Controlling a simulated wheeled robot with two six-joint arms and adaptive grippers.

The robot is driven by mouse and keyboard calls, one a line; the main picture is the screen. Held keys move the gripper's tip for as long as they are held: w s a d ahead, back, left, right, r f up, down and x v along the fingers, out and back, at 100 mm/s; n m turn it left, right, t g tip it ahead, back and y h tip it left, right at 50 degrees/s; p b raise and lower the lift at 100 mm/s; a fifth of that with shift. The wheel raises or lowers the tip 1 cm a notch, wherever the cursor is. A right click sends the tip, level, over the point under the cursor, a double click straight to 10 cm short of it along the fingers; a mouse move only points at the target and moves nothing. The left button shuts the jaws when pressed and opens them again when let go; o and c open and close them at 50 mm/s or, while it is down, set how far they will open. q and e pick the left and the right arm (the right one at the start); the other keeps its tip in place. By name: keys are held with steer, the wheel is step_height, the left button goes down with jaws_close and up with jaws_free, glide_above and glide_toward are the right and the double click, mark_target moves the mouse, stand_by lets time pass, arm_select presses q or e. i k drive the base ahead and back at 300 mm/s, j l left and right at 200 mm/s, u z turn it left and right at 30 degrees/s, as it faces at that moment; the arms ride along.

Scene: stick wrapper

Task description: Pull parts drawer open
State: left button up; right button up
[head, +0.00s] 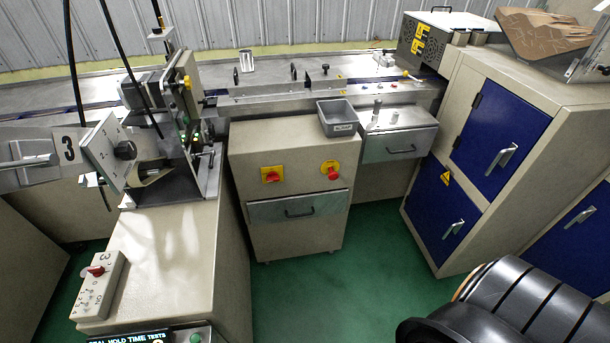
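A grey metal drawer front (270,212) with a dark bar handle is set in the beige cabinet (295,150) in the middle. It looks flush and shut. A second silver drawer front (375,151) with a dark handle is to its right, under a small metal top, and also looks shut. No label shows which one is the parts drawer. Neither of my grippers is in view. A black rounded part at the bottom right seems to be my own arm, well apart from both drawers.
Red knobs on yellow plates (271,175) are above the middle drawer. Blue-doored cabinets (500,135) stand at right, a beige machine (180,245) at left. Green floor (375,265) in front is clear.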

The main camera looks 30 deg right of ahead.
mark_target(334, 201)
steer(key=z, duration=0.85)
